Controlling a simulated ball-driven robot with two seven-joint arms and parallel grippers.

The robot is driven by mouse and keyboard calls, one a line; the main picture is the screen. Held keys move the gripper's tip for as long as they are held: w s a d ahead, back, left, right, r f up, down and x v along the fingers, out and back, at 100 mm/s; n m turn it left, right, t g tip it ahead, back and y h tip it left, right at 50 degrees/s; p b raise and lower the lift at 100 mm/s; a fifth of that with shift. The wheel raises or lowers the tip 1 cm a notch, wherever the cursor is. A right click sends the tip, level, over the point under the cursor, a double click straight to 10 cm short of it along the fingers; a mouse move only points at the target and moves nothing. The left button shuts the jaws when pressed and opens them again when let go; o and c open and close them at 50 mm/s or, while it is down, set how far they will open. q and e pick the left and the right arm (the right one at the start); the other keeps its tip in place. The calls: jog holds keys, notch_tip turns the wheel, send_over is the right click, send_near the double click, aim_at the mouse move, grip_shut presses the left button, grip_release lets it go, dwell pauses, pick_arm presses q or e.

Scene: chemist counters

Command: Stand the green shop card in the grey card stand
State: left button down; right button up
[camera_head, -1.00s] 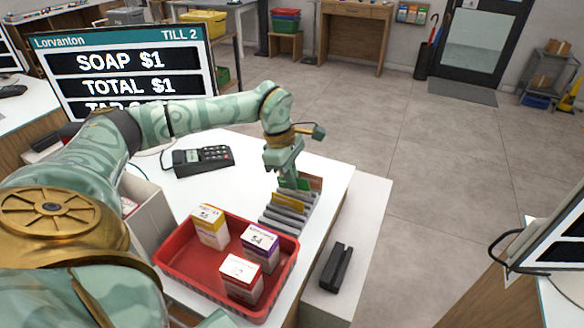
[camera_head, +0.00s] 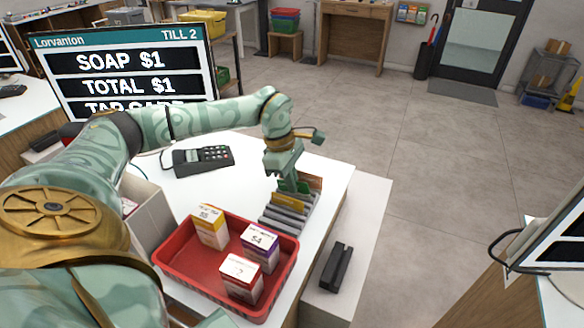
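A green card (camera_head: 303,186) shows as a small patch at the far end of a grey stepped rack (camera_head: 283,221) on the white counter. An orange-brown card (camera_head: 314,182) stands just behind it. My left gripper (camera_head: 290,187) points down over this far end, at the green card. Its fingertips are partly hidden among the cards, so I cannot tell whether they are shut on the green card. A dark grey slotted block (camera_head: 337,267) lies empty on the lower white ledge; I cannot tell which of the two is the card stand. My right gripper is not in view.
A red tray (camera_head: 195,281) with three small boxes stands in front of the rack. A card terminal (camera_head: 203,158) lies behind, near the till screen (camera_head: 125,75). A grey bin (camera_head: 150,215) stands left of the tray. The counter beyond the rack is clear.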

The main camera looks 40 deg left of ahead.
pick_arm(q)
jog(key=c, duration=1.6)
grip_release()
jog(key=shift+r, duration=0.1)
jog(key=p+v, duration=0.4)
jog(key=v, duration=0.4)
jog(key=d+p+v, duration=0.1)
jog(key=p+v, duration=0.4)
jog(key=v, duration=0.3)
jog(key=p+v, duration=0.4)
jog(key=v, duration=0.4)
jog(key=shift+w+d+r, duration=0.15)
jog(key=shift+w+d, duration=0.1)
jog(key=shift+d, duration=0.1)
